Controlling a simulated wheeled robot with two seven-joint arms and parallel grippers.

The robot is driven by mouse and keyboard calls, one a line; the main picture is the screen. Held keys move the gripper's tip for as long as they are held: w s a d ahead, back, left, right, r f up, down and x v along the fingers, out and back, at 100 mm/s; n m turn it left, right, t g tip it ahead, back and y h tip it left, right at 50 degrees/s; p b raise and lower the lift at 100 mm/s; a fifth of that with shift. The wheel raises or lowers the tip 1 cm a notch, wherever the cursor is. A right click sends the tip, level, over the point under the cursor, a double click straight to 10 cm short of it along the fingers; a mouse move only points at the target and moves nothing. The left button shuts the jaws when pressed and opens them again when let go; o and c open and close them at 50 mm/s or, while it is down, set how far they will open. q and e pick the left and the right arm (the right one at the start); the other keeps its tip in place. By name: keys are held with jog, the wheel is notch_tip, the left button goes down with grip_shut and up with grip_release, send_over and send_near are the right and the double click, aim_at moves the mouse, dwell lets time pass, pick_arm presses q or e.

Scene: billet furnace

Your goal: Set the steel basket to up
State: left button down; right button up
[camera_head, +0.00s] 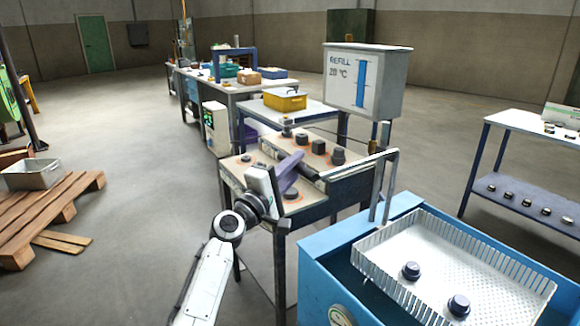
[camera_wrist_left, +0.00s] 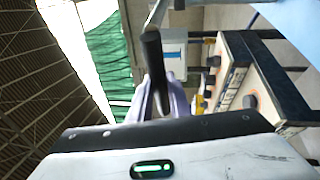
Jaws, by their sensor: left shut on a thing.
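The steel basket (camera_head: 452,243) is a perforated metal tray with an upright slatted rim. It sits level at the top of the blue tank (camera_head: 322,285), and two dark round parts (camera_head: 411,270) lie in it. A metal lever with a black grip (camera_head: 322,177) reaches left from a post beside the basket. My left gripper (camera_head: 290,170) is shut on the black grip's end. In the left wrist view the black grip (camera_wrist_left: 153,55) stands between the pale purple fingers (camera_wrist_left: 160,98). My right gripper is out of view.
A bench with dark knobbed parts (camera_head: 318,147) stands just behind the lever. A white box marked "REFILL 20 °C" (camera_head: 367,82) is above it. A yellow bin (camera_head: 285,100) is farther back. A wooden pallet (camera_head: 75,200) lies left; open floor lies between.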

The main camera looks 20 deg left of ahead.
pick_arm(q)
jog(key=shift+a+r, duration=0.1)
jog(key=shift+r, duration=0.5)
jog(key=c, duration=1.6)
grip_release()
jog(key=shift+c, duration=0.2)
jog(key=shift+f, duration=0.2)
jog(key=shift+s+f, duration=0.1)
jog(key=shift+f, duration=0.05)
jog(key=v, duration=1)
